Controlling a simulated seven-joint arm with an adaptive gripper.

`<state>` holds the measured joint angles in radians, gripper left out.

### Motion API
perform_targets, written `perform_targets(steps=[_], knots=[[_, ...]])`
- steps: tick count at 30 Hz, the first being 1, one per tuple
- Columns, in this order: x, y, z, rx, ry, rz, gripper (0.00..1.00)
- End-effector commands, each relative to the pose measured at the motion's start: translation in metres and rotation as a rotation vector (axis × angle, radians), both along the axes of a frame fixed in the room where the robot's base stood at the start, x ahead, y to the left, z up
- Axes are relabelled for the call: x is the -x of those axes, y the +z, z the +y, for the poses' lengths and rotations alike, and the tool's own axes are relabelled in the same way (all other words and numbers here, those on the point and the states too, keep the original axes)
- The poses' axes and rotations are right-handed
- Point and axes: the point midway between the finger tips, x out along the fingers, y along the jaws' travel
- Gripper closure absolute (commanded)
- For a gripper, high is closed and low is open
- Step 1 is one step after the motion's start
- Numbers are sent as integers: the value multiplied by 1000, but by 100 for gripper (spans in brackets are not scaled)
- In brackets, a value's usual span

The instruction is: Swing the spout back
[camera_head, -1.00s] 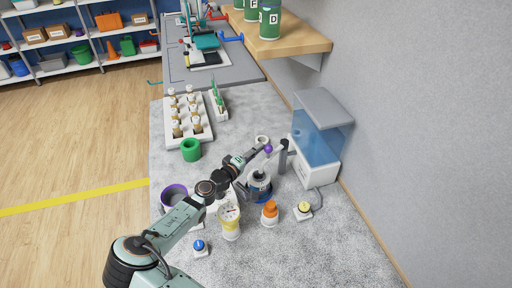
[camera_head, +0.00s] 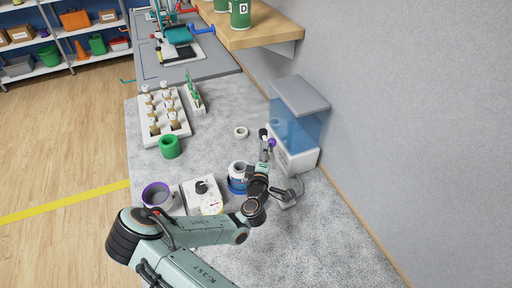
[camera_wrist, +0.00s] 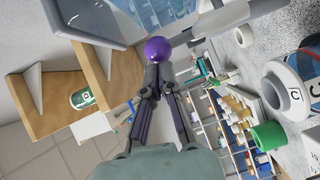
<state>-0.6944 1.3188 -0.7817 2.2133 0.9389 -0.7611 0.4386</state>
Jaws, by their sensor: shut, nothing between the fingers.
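The dispenser (camera_head: 293,155) has a blue clear tank and a grey lid and stands against the wall at right. Its spout shows as a pale tube (camera_wrist: 222,18) in the wrist view, and a purple ball (camera_head: 271,142) shows by it. My gripper (camera_head: 267,151) is shut, with nothing between its fingers. In the wrist view the purple ball (camera_wrist: 158,49) sits right at my fingertips; I cannot tell whether they touch.
The wall is close at right.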

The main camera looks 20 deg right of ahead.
Motion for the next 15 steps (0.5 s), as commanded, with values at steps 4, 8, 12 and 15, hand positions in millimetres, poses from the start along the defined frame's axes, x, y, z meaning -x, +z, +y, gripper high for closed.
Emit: perform_targets(steps=[4,8,12,15], knots=[[3,0,-9,1,-2,1,100],[5,0,-14,0,-2,0,100],[5,0,-17,0,-1,-1,100],[6,0,-19,1,-3,-1,100]])
